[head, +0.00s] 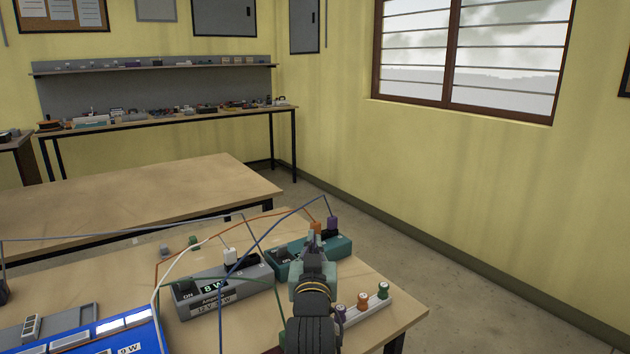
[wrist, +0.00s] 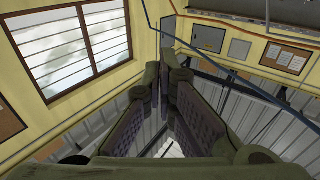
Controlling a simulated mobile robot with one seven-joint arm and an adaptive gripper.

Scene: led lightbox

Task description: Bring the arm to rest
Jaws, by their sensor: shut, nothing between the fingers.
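My arm rises from the bottom of the head view over the front table (head: 385,318). My gripper (head: 314,240) is at its upper end, small and partly lost against the teal box behind it. In the wrist view my gripper (wrist: 166,68) has its two dark padded fingers close together at the tips, shut, with nothing seen between them. That view shows the window, wall panels and grey corrugated sheeting, with no tabletop seen around the fingers.
On the front table are a grey amplifier box (head: 225,288), a teal box (head: 340,246), a white strip with coloured knobs (head: 363,303) and a blue unit (head: 115,338). Several loose cables arch close to my arm. A bare table (head: 150,205) stands behind. Floor at right is clear.

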